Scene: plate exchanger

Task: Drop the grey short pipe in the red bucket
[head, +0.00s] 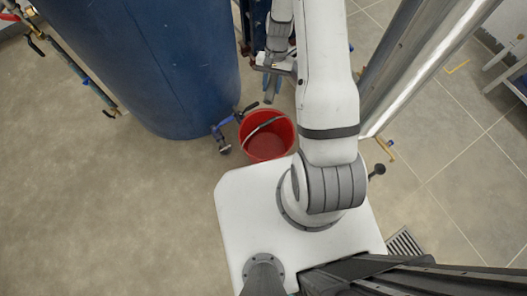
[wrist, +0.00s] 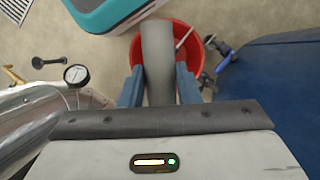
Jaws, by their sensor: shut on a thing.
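The grey short pipe (wrist: 158,62) is clamped between the two blue fingers of my gripper (wrist: 158,88) in the wrist view. The pipe points away from the gripper, and its far end overlaps the red bucket (wrist: 189,38) behind it. In the head view the red bucket (head: 268,143) stands on the floor, its visible inside empty apart from the dark handle across it. My gripper (head: 271,76) is just above the bucket in that picture, with the pipe (head: 271,96) hanging below it. The height of the pipe over the bucket cannot be told.
A large blue tank (head: 160,65) stands left of the bucket, with a blue-handled valve (head: 222,133) close to the bucket's rim. Shiny metal piping (head: 400,65) rises at the right. A pressure gauge (wrist: 76,75) is left of my gripper in the wrist view.

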